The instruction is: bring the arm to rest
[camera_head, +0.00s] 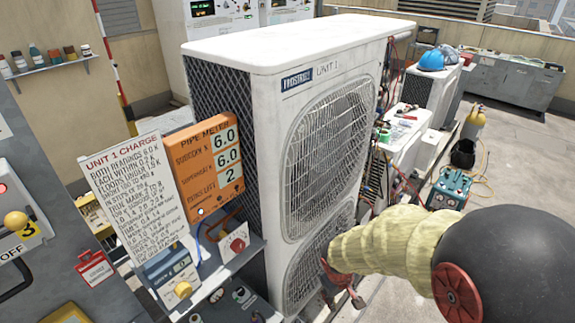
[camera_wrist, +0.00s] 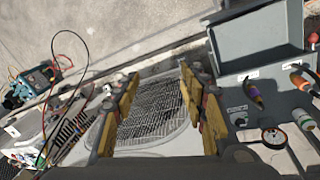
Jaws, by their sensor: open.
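My gripper (camera_wrist: 158,76) shows in the wrist view with its two yellow-edged fingers spread apart and nothing between them. The round fan grille of the condenser lies behind the gap. In the head view my arm comes in from the lower right in a pale yellow sleeve, and my gripper (camera_head: 343,288) hangs in front of the lower fan grille of the large white condenser (camera_head: 325,130), marked UNIT 1. I cannot tell whether the gripper touches the condenser.
An orange pipe meter (camera_head: 207,165) reads 6.0, 6.0 and 2. A white charge sign (camera_head: 134,205) stands beside it. A teal device (camera_head: 450,188), a yellow cylinder (camera_head: 473,124) and a blue hard hat (camera_head: 432,60) are at right. Open floor (camera_head: 520,150) lies at far right.

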